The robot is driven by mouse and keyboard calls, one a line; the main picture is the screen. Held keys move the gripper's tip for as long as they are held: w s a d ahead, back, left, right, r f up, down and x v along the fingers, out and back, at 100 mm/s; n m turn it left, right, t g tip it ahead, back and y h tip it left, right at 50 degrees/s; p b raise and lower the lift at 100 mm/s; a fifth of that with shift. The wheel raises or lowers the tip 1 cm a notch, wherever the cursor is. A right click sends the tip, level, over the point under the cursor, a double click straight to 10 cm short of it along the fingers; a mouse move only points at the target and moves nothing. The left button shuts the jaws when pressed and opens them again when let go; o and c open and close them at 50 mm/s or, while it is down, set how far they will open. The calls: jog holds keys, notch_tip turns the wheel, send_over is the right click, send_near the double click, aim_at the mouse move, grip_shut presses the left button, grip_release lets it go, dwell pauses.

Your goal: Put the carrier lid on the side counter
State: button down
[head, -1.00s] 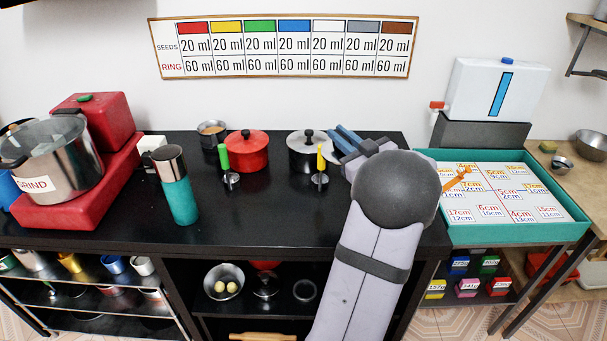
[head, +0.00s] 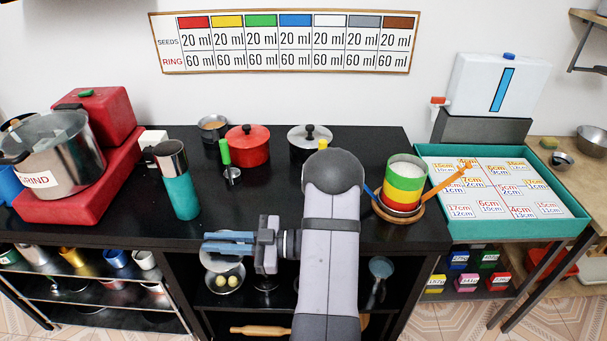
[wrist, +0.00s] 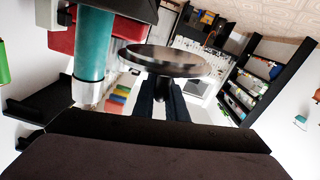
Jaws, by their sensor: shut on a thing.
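My gripper (head: 206,241) is over the front edge of the black counter (head: 285,215), left of my arm, with its blue fingers pointing left. In the wrist view the fingers (wrist: 163,98) are shut on a dark round disc, which I take to be the carrier lid (wrist: 165,60). The carrier (head: 404,185) stands at the right of the black counter: stacked green, yellow and red tiers, with a pale top surface and blue and orange side arms. A wooden counter (head: 577,165) lies at the far right.
A teal flask (head: 181,190) stands left of my gripper and appears close in the wrist view (wrist: 95,45). Red (head: 247,147) and grey (head: 309,140) pots stand behind. A teal-rimmed tray (head: 570,231) is right of the carrier. The black counter's middle is clear.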

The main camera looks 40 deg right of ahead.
jog(key=s+a+f+n+g+y+b, duration=0.2)
jog(key=s+a+f, duration=0.3)
jog(key=a+f, duration=0.35)
jog(key=w+d+r+m+t+h, duration=0.1)
jog(key=d+r, duration=0.3)
jog(key=w+d+r+m+t+h, duration=0.1)
jog(key=d+r+m+h, duration=0.1)
jog(key=d+r, duration=0.2)
jog(key=w+d+r+m+t+h, duration=0.1)
jog(key=d+r+t, duration=0.1)
jog(key=d+r, duration=0.2)
jog(key=shift+w+d+m+h+b, duration=0.2)
jog(key=shift+m+h+b, duration=0.1)
jog(key=shift+m+h, duration=0.1)
jog(key=w+d+r+m+t+h, duration=0.1)
jog(key=d+r+m+t+h, duration=0.1)
jog(key=d+r+m+h, duration=0.3)
jog(key=w+d+r+m+t+h, duration=0.1)
jog(key=d+r+m+h, duration=0.15)
jog(key=d+h, duration=0.45)
jog(key=s+d+f+m+g+h, duration=0.1)
jog(key=d+m+h, duration=0.2)
jog(key=d, duration=0.2)
jog(key=s+d+f+m+h, duration=0.2)
jog(key=d, duration=0.2)
jog(key=shift+w+d+f+b, duration=0.1)
jog(key=shift+f+b, duration=0.55)
jog(key=shift+f, duration=4.2)
jog(key=shift+f, duration=0.1)
